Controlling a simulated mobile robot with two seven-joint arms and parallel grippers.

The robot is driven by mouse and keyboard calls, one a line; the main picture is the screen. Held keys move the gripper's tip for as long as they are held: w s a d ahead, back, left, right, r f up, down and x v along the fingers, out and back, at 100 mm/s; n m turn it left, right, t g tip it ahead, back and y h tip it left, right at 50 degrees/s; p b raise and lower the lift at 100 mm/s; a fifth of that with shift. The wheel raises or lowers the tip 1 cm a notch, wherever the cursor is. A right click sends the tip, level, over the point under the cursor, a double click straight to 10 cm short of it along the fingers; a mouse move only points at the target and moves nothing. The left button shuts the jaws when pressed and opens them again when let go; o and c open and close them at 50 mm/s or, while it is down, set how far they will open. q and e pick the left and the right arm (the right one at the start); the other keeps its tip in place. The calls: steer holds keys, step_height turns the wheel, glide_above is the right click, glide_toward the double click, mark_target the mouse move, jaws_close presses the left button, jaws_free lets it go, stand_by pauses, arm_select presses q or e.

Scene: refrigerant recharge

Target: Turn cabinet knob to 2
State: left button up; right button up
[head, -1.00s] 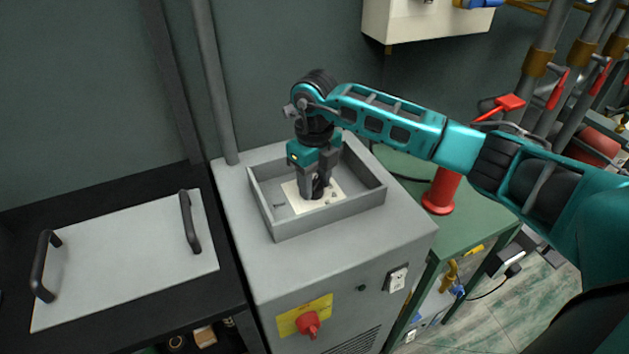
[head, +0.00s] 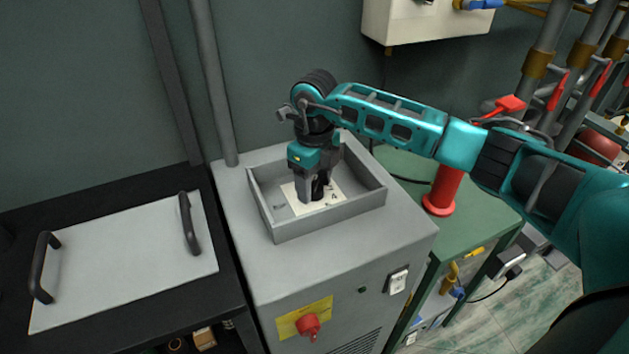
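The grey cabinet (head: 340,258) stands in the middle, with an open box-like recess (head: 320,222) on its top. A pale label plate (head: 332,199) lies on the recess floor, with small dark marks and a letter A showing. The black cabinet knob (head: 321,189) stands on this plate, mostly hidden by my fingers. My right gripper (head: 315,188) points down into the recess with its fingers around the knob and looks shut on it. The knob's pointer and the number 2 cannot be made out. My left gripper is not in view.
A red rotary switch (head: 308,325) on a yellow plate and a white rocker switch (head: 397,281) are on the cabinet's front. A grey panel with black handles (head: 125,262) lies on the dark bench at left. A red cylinder (head: 443,190) stands on the green cabinet at right.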

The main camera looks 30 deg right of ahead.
mark_target(315, 182)
steer(key=shift+o, duration=0.7)
arm_select(q)
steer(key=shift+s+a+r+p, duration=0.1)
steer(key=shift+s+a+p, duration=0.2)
steer(key=shift+p, duration=0.35)
arm_select(e)
step_height(315, 182, up, 13)
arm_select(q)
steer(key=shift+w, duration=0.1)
arm_select(e)
steer(key=shift+f, duration=0.1)
